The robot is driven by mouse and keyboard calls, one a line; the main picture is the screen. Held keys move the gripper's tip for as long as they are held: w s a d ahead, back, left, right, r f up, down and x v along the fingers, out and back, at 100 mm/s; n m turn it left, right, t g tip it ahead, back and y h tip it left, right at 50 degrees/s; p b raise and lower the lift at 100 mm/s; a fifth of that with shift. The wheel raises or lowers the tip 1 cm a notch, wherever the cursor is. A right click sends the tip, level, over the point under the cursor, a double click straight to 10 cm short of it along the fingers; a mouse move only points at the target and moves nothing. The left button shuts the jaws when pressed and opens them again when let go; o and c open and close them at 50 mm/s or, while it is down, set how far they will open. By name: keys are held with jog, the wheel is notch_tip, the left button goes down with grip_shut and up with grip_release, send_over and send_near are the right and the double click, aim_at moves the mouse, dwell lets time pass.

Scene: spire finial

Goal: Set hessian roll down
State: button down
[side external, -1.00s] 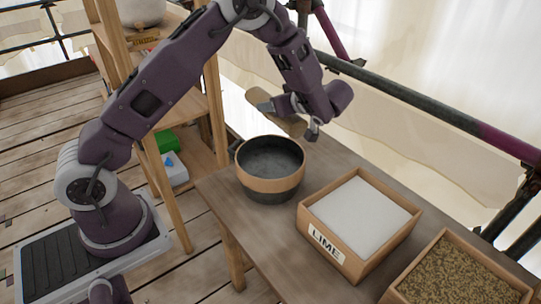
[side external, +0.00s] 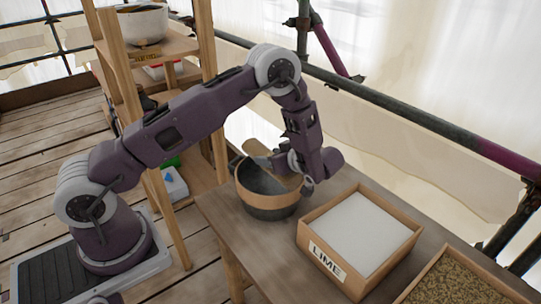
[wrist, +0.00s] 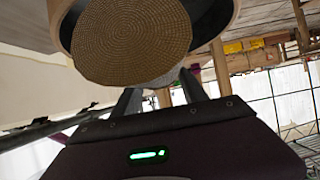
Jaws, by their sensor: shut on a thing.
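The hessian roll (side external: 260,150) is a tan cylinder, tilted over the mouth of a round bowl (side external: 268,198) with a tan rim band and dark inside. My gripper (side external: 283,163) is shut on the roll at the bowl's right side. In the wrist view the roll's round woven end (wrist: 132,38) fills the top, with the bowl's rim (wrist: 222,12) behind it. The fingers (wrist: 160,85) show below the roll, and their contact with it is partly hidden. I cannot tell whether the roll touches the bowl.
The bowl stands on a wooden table (side external: 225,222). A wooden box of white lime (side external: 360,235) stands to its right, and a box of brown grain-like material (side external: 460,285) is at the lower right. A wooden shelf (side external: 175,48) stands behind at left. Scaffold poles (side external: 400,108) run along the back.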

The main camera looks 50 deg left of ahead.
jog(key=shift+f, duration=0.35)
jog(key=c, duration=0.6)
grip_release()
